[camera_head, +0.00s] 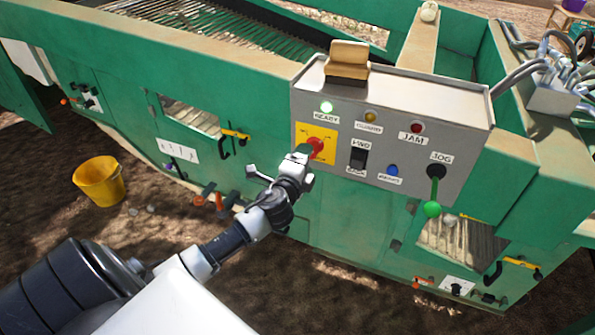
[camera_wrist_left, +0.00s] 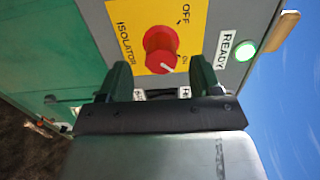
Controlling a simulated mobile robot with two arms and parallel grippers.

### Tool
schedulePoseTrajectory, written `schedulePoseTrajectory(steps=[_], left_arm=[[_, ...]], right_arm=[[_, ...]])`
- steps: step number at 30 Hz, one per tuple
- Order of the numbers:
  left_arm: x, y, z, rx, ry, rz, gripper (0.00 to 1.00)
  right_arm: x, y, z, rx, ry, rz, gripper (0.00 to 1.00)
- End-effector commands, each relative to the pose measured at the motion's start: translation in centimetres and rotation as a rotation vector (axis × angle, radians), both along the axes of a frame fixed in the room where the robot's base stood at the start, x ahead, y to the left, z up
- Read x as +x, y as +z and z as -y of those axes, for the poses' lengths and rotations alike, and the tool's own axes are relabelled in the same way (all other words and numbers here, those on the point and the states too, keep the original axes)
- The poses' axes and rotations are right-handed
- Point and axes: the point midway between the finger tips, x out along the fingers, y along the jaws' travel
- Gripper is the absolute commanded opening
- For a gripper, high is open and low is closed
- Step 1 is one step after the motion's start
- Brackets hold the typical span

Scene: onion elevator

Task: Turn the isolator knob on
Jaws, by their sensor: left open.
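The isolator knob (camera_wrist_left: 160,49) is red and round, on a yellow plate (camera_wrist_left: 183,14) marked OFF and ON, in the left wrist view. It also shows in the head view (camera_head: 317,147), partly hidden by my gripper. The READY lamp (camera_head: 326,107) glows green. My left gripper (camera_wrist_left: 161,78) is open, its two green fingers just short of the knob and to either side of it, with nothing between them. My right gripper is not in view.
The grey control box (camera_head: 462,112) also carries a FWD switch (camera_head: 358,158), a JAM lamp (camera_head: 417,127), a blue button (camera_head: 392,170) and a JOG lever with a green ball (camera_head: 432,209). A yellow bucket (camera_head: 99,182) stands on the soil at left.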

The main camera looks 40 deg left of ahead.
Motion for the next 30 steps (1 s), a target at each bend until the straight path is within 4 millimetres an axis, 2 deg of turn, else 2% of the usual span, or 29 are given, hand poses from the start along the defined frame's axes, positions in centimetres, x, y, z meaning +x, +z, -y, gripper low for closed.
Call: schedulePoseTrajectory(steps=[3,10,28,30], left_arm=[[-2.5,-0.2,0.6,0.0,-0.001,-0.002,0.64],[-5.1,-0.1,1.2,0.001,0.0,0.0,0.64],[-5.4,0.0,1.3,0.001,0.0,0.0,0.64],[-5.5,-0.5,1.2,-0.007,0.002,-0.01,0.64]], right_arm=[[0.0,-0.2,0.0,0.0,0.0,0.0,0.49],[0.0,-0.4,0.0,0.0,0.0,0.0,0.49],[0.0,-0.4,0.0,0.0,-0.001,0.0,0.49],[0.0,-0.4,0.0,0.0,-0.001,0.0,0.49]])
